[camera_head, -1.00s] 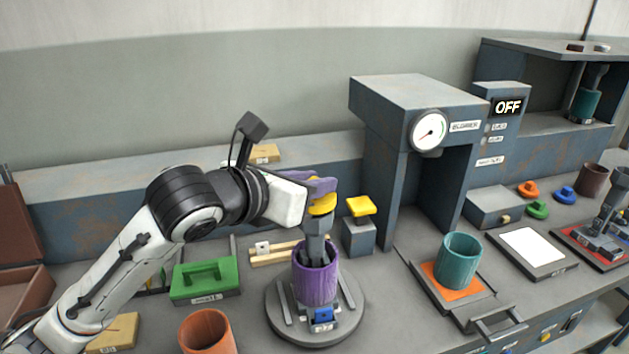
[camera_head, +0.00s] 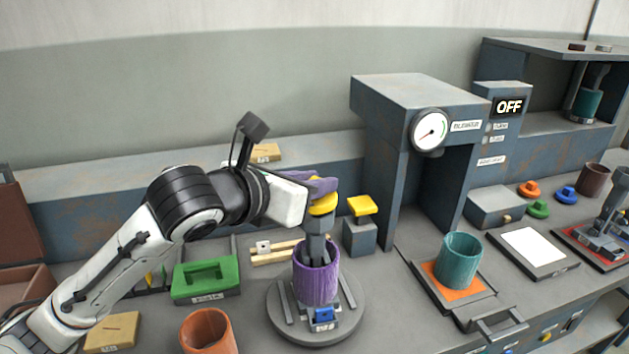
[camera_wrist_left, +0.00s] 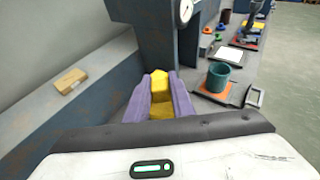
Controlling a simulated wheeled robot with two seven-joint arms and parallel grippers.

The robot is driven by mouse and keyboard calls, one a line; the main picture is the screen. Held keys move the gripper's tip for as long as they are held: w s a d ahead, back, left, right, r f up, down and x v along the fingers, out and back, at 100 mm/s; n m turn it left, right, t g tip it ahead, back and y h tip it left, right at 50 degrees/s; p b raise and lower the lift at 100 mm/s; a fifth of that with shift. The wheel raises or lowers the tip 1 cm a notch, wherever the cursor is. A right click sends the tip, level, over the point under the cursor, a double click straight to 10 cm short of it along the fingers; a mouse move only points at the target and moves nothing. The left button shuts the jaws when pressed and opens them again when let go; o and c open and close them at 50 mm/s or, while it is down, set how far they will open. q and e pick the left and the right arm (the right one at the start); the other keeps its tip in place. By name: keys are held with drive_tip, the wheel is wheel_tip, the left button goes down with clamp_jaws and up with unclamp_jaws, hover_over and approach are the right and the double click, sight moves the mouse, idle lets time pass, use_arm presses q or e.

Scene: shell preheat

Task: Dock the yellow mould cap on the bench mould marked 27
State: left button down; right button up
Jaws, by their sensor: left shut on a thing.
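My left gripper (camera_head: 322,190), with purple fingers, is shut on the yellow mould cap (camera_head: 324,206). The cap is right above the grey stem (camera_head: 318,241) that stands up out of the purple mould (camera_head: 317,284). I cannot tell whether cap and stem touch. The mould stands upright on a round grey base with a blue block and a small label at its front; the label is too small to read. In the left wrist view the cap (camera_wrist_left: 161,109) lies between the purple fingers. My right gripper is not in view.
Close right of the gripper is a yellow-topped grey block (camera_head: 361,206), with the gauge press (camera_head: 410,105) behind it. A green box (camera_head: 206,279) and an orange cup (camera_head: 207,332) stand left of the base. A teal cup (camera_head: 458,262) stands on an orange pad to the right.

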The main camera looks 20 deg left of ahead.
use_arm(q)
drive_tip(key=shift+f, duration=0.55)
drive_tip(key=c, duration=1.8)
unclamp_jaws()
